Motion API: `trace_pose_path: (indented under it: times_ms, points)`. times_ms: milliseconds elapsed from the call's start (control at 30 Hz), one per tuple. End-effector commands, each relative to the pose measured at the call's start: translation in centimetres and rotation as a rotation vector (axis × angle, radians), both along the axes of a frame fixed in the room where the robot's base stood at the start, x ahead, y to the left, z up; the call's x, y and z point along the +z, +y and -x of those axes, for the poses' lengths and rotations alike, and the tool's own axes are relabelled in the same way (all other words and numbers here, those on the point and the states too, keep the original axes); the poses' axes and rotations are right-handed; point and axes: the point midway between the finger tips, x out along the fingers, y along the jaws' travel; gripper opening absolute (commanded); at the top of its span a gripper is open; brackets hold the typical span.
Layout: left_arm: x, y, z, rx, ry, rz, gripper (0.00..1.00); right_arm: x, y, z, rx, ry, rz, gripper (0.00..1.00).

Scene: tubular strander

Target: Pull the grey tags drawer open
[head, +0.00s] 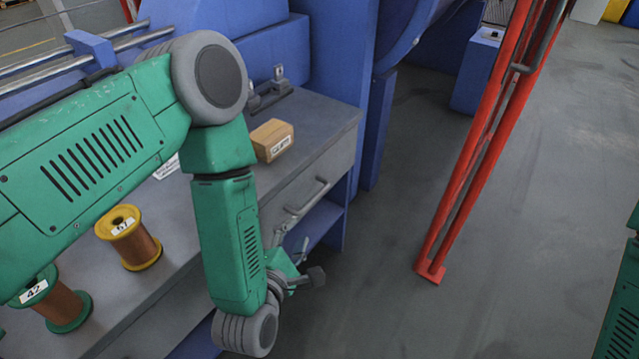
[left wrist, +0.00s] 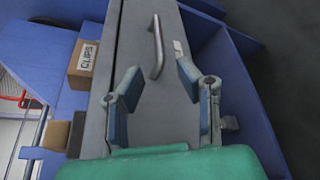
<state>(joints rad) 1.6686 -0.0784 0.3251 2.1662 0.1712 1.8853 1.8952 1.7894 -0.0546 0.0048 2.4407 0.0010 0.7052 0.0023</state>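The grey drawer front (head: 325,165) is under the bench top, beside the blue frame, and looks flush with the bench. It also shows in the left wrist view (left wrist: 165,110), with a bar handle (left wrist: 157,47) and a small white label too small to read. The handle also shows in the head view (head: 310,196). My left gripper (left wrist: 156,74) faces the drawer front with its two fingers spread and nothing between them. The handle lies just beyond the fingertips, roughly between them; I see no contact. My right gripper is not in view.
On the bench top (head: 330,112) stand a brown box (head: 272,140), marked CLIPS in the wrist view, a yellow copper spool (head: 129,238) and a green one (head: 62,306). A red post (head: 480,140) stands to the right. The floor before the drawer is clear.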

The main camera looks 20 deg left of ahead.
Motion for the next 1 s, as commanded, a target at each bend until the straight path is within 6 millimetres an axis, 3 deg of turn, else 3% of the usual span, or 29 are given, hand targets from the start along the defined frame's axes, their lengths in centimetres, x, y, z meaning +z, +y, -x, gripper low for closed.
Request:
trace_pose_path:
  times_ms: [167,600,800,1000]
  points:
    - [-0.4,0.0,-2.0,0.002,-0.007,0.004,0.31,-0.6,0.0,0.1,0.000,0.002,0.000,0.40]
    - [-2.5,0.0,-10.8,0.000,-0.005,0.003,0.31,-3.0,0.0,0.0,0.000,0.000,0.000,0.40]
    - [-3.0,-0.1,-12.9,-0.001,-0.002,0.002,0.31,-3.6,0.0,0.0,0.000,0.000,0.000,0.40]
    - [-3.0,-0.1,-13.5,0.000,-0.001,0.002,0.31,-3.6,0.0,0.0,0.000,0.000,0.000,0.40]
